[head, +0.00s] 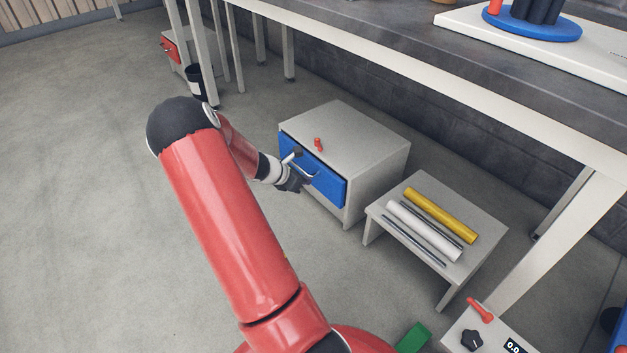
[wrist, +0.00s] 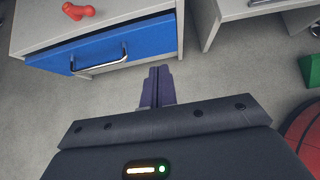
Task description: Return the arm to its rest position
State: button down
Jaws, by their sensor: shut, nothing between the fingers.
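My gripper (wrist: 157,84) is shut with nothing between its fingers. In the wrist view its fingertips are over the grey floor, just in front of the blue drawer (wrist: 110,45) and to the right of its metal handle. In the head view my red arm reaches from the bottom toward the drawer (head: 313,172), and the gripper (head: 297,183) shows small and dark in front of the drawer's handle side. I cannot tell from the head view whether it touches the drawer. The drawer front stands slightly out from its grey cabinet (head: 355,140).
A red object (head: 318,144) lies on the cabinet top. A low table (head: 468,262) beside it bears yellow, white and grey rods. A long workbench (head: 430,84) runs above and behind. A green block (head: 413,338) is near the bottom. The floor to the left is clear.

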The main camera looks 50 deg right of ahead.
jog(key=shift+w+a+r, duration=0.15)
jog(key=shift+a+r, duration=0.3)
jog(key=shift+a, duration=0.05)
jog(key=a+r+m+t+y+p, duration=0.4)
jog(key=a+r+m, duration=0.6)
jog(key=a+r, duration=1.2)
jog(key=s+a+r+m+t+y+p, duration=0.1)
jog(key=s+a+r, duration=0.4)
jog(key=a, duration=0.5)
jog(key=s+a+r+m+t+y+p, duration=0.1)
jog(key=s+a+r+m+y, duration=0.3)
jog(key=s+a, duration=0.5)
notch_tip(320, 180, up, 2)
jog(key=shift+s+a+r+t+p, duration=0.2)
jog(key=shift+a+t+p, duration=0.25)
jog(key=shift+t, duration=0.45)
jog(key=shift+d, duration=0.1)
